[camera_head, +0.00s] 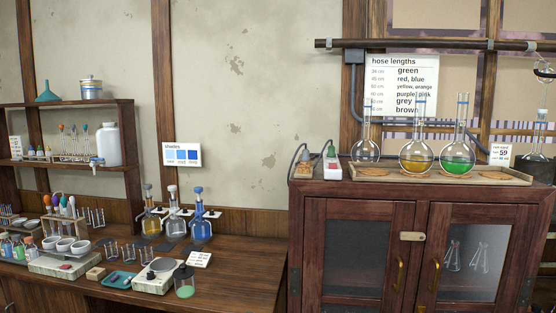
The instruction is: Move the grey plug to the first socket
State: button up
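A small grey plug (304,156) with a dark cable appears upright on a small tan block (302,172) at the left end of the dark red cabinet top. Just right of it stands a white socket strip (332,170) with a green plug (331,151) at its far part and a reddish spot nearer the front. The separate sockets are too small to make out. My gripper is not in view.
The cabinet (360,200) has a tray (480,177) of round flasks right of the strip. A pipe and conduit run along the wall above. The lower bench (235,270) at left is crowded with glassware; its front right is clearer.

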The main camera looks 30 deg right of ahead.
aim_at(305, 158)
jog(key=z, duration=0.3)
jog(key=i, duration=0.7)
jog(key=z, duration=0.85)
jog(key=i, duration=0.3)
jog(key=z, duration=0.25)
